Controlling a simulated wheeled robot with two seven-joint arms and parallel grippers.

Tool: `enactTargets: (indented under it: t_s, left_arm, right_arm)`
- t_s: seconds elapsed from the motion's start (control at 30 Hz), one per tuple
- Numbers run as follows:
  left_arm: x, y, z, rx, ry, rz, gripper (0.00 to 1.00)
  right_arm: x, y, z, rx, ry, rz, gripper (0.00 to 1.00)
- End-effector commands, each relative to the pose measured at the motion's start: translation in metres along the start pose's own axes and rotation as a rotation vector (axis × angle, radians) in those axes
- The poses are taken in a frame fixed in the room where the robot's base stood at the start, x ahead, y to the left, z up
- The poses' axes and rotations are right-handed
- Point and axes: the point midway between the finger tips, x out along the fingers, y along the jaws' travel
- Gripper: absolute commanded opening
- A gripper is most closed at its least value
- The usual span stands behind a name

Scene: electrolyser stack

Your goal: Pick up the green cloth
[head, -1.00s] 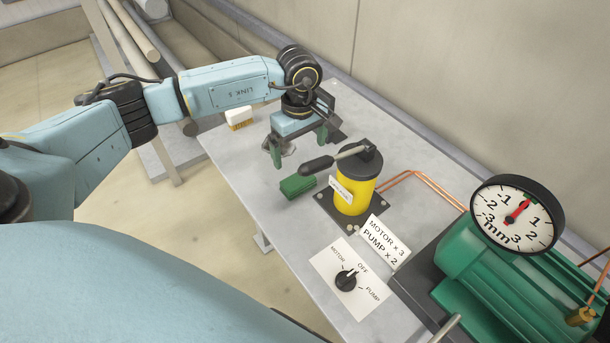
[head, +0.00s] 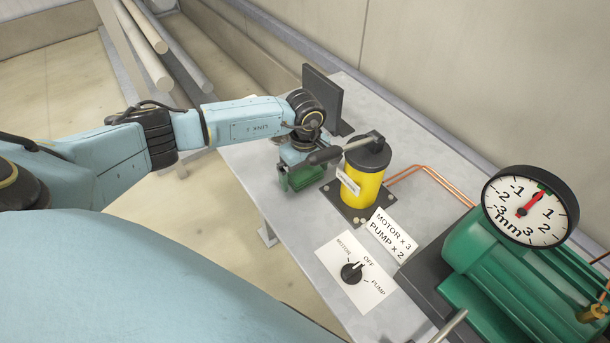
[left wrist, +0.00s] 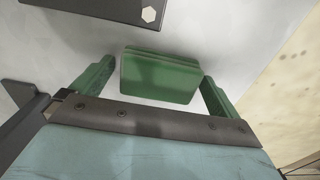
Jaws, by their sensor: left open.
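The green cloth (left wrist: 160,76) is a small folded block lying on the grey table. In the left wrist view it sits between the two green fingers of my open left gripper (left wrist: 156,72), with a gap showing at each side. In the head view my left gripper (head: 301,172) is down over the cloth's place and mostly hides it; green cloth and green fingers are hard to tell apart there. How far the fingertips are above the table is unclear. My right gripper is not in view.
A yellow cylinder (head: 361,187) with a dark lever handle (head: 325,155) stands close right of the gripper. A dark upright panel (head: 323,100) stands behind. The labelled switch plate (head: 352,272), green pump (head: 482,262) and round gauge (head: 530,207) are to the right.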

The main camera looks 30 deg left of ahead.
Motion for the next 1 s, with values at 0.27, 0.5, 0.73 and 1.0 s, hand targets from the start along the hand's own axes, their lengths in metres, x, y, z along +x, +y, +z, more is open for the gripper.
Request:
enactTargets:
  t_s: [0.27, 0.5, 0.73, 1.0]
  left_arm:
    - [-0.001, 0.0, 0.0, 0.0, 0.0, 0.0, 0.79]
    - [-0.001, 0.0, 0.0, 0.0, 0.0, 0.0, 0.59]
    - [-0.01, 0.001, -0.001, 0.001, 0.001, 0.002, 0.59]
    - [-0.063, 0.001, -0.001, 0.0, 0.003, 0.004, 0.59]
  right_arm:
    - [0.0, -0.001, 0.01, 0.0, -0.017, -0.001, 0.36]
    - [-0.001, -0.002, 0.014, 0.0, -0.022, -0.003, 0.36]
    - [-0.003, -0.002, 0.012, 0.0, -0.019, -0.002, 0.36]
    - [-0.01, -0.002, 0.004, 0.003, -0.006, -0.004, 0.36]
